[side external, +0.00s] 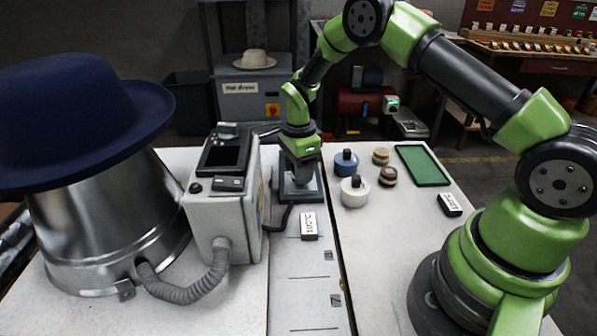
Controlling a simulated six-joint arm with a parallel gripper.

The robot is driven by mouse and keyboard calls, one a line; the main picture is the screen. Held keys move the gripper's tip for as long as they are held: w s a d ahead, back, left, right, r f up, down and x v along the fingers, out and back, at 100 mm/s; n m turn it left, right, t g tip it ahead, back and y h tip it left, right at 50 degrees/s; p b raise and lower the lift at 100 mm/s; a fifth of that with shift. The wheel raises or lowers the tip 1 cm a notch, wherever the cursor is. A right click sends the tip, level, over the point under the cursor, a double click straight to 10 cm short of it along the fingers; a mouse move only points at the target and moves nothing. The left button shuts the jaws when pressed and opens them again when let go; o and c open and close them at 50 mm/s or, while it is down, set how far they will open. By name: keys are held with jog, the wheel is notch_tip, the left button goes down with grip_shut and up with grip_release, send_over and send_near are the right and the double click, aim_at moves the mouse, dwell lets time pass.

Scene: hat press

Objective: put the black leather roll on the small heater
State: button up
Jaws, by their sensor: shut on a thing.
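The small heater (313,194) is a low dark grey plate with a cord, on the white table right of the pale control box. My gripper (300,174) points straight down over the heater's plate. It is shut on a dark thing, which I take to be the black leather roll; the fingers and the dark background hide most of its outline. No other black roll shows on the table. I cannot tell whether the held roll touches the plate.
The control box (226,215) and a blue hat (75,115) on a metal form crowd the left.

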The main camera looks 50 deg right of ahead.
jog(key=shift+f, duration=0.55)
